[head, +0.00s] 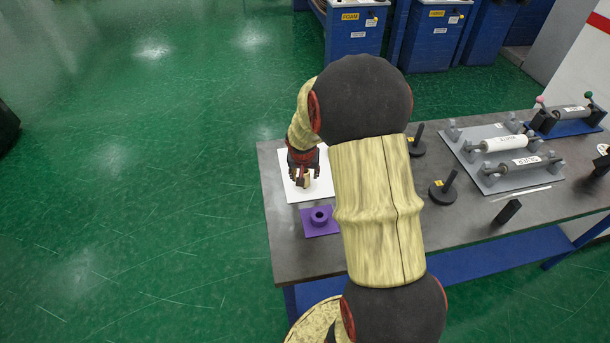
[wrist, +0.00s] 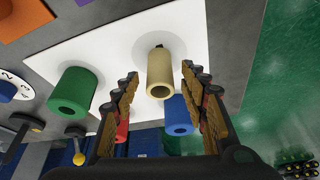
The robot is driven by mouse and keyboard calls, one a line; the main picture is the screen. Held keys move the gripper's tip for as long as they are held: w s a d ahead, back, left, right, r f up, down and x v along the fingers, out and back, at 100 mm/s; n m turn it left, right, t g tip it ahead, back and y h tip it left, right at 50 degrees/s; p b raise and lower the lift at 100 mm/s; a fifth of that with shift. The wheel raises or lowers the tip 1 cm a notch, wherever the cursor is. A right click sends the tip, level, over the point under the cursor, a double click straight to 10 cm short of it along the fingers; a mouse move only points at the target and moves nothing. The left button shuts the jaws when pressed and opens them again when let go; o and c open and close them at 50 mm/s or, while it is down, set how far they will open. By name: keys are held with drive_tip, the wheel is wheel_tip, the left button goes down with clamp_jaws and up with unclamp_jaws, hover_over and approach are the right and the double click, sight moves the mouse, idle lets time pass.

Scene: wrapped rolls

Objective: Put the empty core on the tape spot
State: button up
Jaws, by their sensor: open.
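A tan hollow core (wrist: 160,75) stands on a white sheet (wrist: 115,40) in the wrist view. In the head view the core (head: 307,181) shows just under my gripper (head: 301,168). My gripper (wrist: 160,72) is open, with its fingers on both sides of the core and gaps visible; I see no contact. A purple square mat (head: 312,231) with a purple ring-shaped piece (head: 320,215) lies just in front of the sheet. I cannot tell which place is the tape spot.
Green (wrist: 72,92), blue (wrist: 180,118) and red (wrist: 122,130) rolls stand near the core. An orange mat (wrist: 20,18) lies at upper left. Black upright posts (head: 443,188) and a grey rack (head: 500,150) with rolls stand to the right. The table's left edge is close to the sheet.

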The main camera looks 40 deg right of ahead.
drive_tip(key=s+a+r+n+t+p, duration=0.1)
drive_tip(key=s+a+r+n, duration=0.15)
drive_tip(key=a+r, duration=0.7)
drive_tip(key=s+a+r+n+p, duration=0.1)
drive_tip(key=s+a+r, duration=0.3)
drive_tip(key=a+r, duration=0.55)
drive_tip(key=s+a+r+n+y, duration=0.1)
drive_tip(key=s+a+r+n, duration=0.2)
drive_tip(key=s, duration=0.4)
drive_tip(key=s+a+r+n+t+y, duration=0.1)
drive_tip(key=s+a+r+n+y, duration=0.1)
drive_tip(key=s+a+r, duration=0.3)
drive_tip(key=s+a+n, duration=0.1)
drive_tip(key=s+a, duration=0.1)
drive_tip(key=a, duration=0.1)
drive_tip(key=shift+s+a+r, duration=0.15)
drive_tip(key=shift+s+r, duration=0.05)
drive_tip(key=shift+r, duration=0.15)
drive_tip(key=shift+c, duration=0.7)
